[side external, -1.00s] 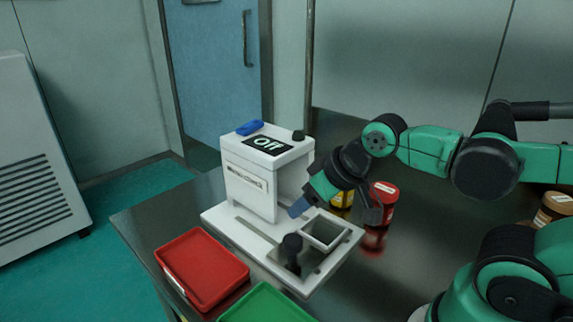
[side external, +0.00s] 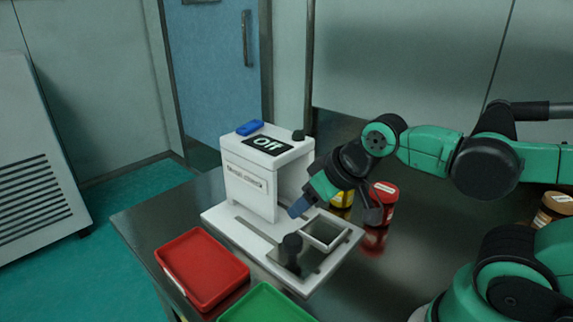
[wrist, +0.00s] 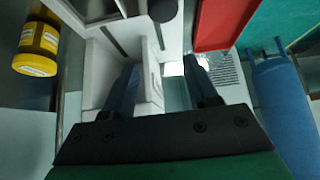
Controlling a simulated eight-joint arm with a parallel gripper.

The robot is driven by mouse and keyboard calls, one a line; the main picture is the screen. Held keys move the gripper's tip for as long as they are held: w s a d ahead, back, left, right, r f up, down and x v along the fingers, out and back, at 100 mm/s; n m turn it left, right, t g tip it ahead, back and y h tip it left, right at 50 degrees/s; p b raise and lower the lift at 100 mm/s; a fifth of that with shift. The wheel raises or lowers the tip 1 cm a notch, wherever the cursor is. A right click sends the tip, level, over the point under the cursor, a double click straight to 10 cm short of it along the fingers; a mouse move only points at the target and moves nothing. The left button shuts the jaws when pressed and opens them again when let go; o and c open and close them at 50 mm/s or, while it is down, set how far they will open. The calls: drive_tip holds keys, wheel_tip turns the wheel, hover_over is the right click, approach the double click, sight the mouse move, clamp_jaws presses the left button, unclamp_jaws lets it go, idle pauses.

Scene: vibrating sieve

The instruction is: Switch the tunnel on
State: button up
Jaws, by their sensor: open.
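The white machine (side external: 250,190) stands on the table, and its top display (side external: 268,145) reads "Off". A blue piece (side external: 250,128) sits at the left of its top and a black knob (side external: 298,135) at the right. A white square frame (side external: 325,232) and a black upright knob (side external: 292,243) are on its base plate (side external: 222,214). My gripper (side external: 298,208) is low by the machine's open right side, above the base plate. In the wrist view my gripper (wrist: 160,75) has its two fingers apart with nothing gripped. Whether a finger touches the white frame, I cannot tell.
A red tray (side external: 202,240) and a green tray (side external: 265,300) are in front of the machine. A yellow jar (side external: 342,199) and a red jar (side external: 383,203) stand behind my gripper. A brown jar (side external: 553,207) is at the far right. The table behind the jars looks clear.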

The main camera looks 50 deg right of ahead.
drive_tip(key=shift+c, duration=1.1)
drive_tip(key=shift+w+r, duration=0.2)
drive_tip(key=shift+r, duration=0.1)
drive_tip(key=c, duration=0.4)
drive_tip(key=shift+t+h, duration=0.3)
drive_tip(key=shift+t, duration=0.1)
drive_tip(key=w+d+r, duration=0.1)
drive_tip(key=w+r, duration=0.1)
drive_tip(key=r, duration=0.1)
drive_tip(key=w+d+r, duration=0.1)
drive_tip(key=w+r, duration=0.2)
drive_tip(key=w+d+r, duration=0.1)
drive_tip(key=w+r, duration=0.1)
drive_tip(key=r, duration=0.1)
drive_tip(key=shift+w+d+r, duration=0.1)
drive_tip(key=shift+w+d, duration=0.15)
clamp_jaws()
drive_tip(key=w+d+r+t, duration=0.1)
drive_tip(key=w+d+r, duration=0.4)
drive_tip(key=w+r, duration=0.1)
drive_tip(key=shift+w+d+r+n+h, duration=0.15)
drive_tip(key=shift+w+r+n+h, duration=0.25)
drive_tip(key=shift+r, duration=0.45)
